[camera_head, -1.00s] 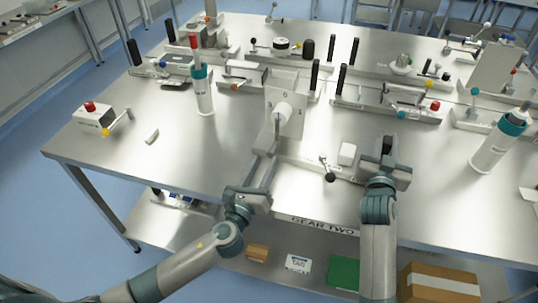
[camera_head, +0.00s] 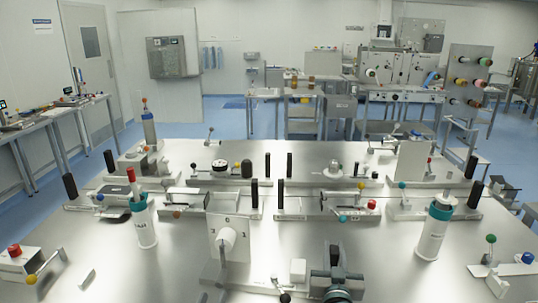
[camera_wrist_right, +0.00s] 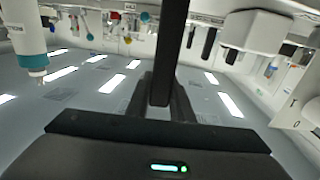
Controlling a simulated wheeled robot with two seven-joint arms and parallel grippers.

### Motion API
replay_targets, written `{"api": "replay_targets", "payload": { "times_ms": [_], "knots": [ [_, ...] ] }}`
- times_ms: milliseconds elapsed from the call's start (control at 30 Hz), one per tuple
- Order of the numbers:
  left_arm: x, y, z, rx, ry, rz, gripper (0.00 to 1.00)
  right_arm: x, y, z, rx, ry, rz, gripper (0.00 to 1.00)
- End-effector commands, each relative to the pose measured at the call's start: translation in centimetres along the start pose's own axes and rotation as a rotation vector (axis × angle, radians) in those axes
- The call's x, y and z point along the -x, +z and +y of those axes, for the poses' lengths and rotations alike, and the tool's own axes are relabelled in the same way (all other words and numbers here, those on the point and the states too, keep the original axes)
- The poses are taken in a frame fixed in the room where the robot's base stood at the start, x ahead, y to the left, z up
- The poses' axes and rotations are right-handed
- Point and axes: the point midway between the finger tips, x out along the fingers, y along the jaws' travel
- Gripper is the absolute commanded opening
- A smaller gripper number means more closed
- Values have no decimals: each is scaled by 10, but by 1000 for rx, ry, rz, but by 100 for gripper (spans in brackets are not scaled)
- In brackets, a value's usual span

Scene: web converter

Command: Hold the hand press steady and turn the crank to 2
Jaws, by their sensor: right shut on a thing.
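The hand press shows at the front middle in the head view: an upright white panel (camera_head: 222,222) with numerals and a pale cylinder (camera_head: 227,240) sticking out of its face. My right gripper (camera_head: 334,262) is shut on a black upright handle, right of the panel. This black handle (camera_wrist_right: 168,55) stands between the fingers in the right wrist view. The crank's setting is too small to read.
A small white block (camera_head: 298,270) and a black-knobbed lever (camera_head: 285,297) lie between panel and right gripper. White-and-teal bottles stand left (camera_head: 146,226) and right (camera_head: 433,232). Several fixtures line the back of the steel table. A red-button box (camera_head: 17,262) is at front left.

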Motion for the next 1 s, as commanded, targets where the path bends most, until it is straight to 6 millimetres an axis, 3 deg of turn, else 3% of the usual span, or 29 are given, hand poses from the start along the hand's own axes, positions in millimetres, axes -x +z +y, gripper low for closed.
{"api": "replay_targets", "payload": {
  "times_ms": [33, 500, 533, 600, 1000],
  "knots": [
    [0, 1, 0, 0, 0, 0, 37, 2, 10, 0, 0, 2, -22, 0],
    [0, 2, -1, 0, 0, 0, 37, 2, 7, 0, -1, 2, -20, 0],
    [0, 3, -1, 0, 0, 0, 37, 2, 6, 0, -1, 2, -19, 27],
    [0, 3, -1, 0, 0, 0, 37, 1, 5, 0, -1, 2, -17, 42],
    [0, 3, -1, 0, 0, 0, 37, 0, -3, 0, -1, 2, -7, 42]
  ]
}}
